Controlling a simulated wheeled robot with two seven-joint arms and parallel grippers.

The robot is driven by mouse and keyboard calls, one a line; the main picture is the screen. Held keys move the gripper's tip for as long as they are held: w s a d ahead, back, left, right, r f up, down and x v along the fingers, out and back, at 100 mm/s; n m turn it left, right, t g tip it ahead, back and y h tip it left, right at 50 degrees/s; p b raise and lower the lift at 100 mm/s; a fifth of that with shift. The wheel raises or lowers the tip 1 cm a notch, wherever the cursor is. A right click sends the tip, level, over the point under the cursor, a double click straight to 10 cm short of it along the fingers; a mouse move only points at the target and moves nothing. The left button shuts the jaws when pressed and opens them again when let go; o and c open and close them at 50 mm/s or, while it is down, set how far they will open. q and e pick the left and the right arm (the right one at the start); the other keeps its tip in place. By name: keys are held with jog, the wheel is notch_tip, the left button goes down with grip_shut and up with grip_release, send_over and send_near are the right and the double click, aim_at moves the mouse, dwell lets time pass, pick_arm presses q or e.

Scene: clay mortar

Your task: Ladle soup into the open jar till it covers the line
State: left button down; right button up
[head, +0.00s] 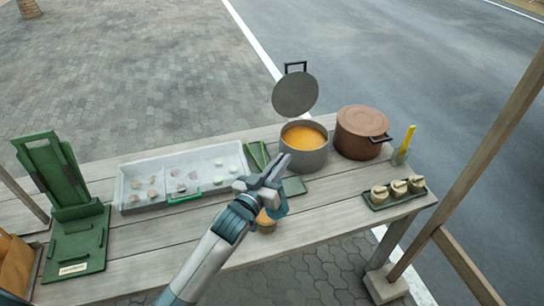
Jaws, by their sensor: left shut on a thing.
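A grey pot (304,157) of orange soup (304,136) stands open at the back of the table. A small tan and orange jar (266,222) sits near the front edge, mostly hidden by my left gripper (277,186). The gripper is shut and appears to hold this jar; the contact and any fill line are hidden. A yellow-handled tool (406,139), perhaps the ladle, stands upright at the right end. My right gripper is not in view.
A grey lid (295,94) stands upright behind the pot. A lidded brown pot (360,134) is beside it. A dark tray (396,198) holds three small jars. A compartmented white tray (128,198) and green stand (75,250) are left.

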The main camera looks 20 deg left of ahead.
pick_arm(q)
jog(key=shift+s+d+f+m, duration=0.2)
jog(key=shift+d+m, duration=0.3)
jog(key=shift+d, duration=0.2)
jog(key=shift+s+d+f+m, duration=0.15)
jog(key=shift+d+f+m, duration=0.1)
jog(key=shift+d+m, duration=0.35)
jog(key=shift+s+d+f+m, duration=0.2)
jog(key=shift+d+m, duration=0.2)
jog(key=shift+d, duration=0.35)
jog(key=shift+r, duration=0.15)
notch_tip(320, 180, up, 5)
jog(key=p, duration=0.4)
jog(key=shift+p, duration=0.4)
jog(key=shift+w, duration=0.1)
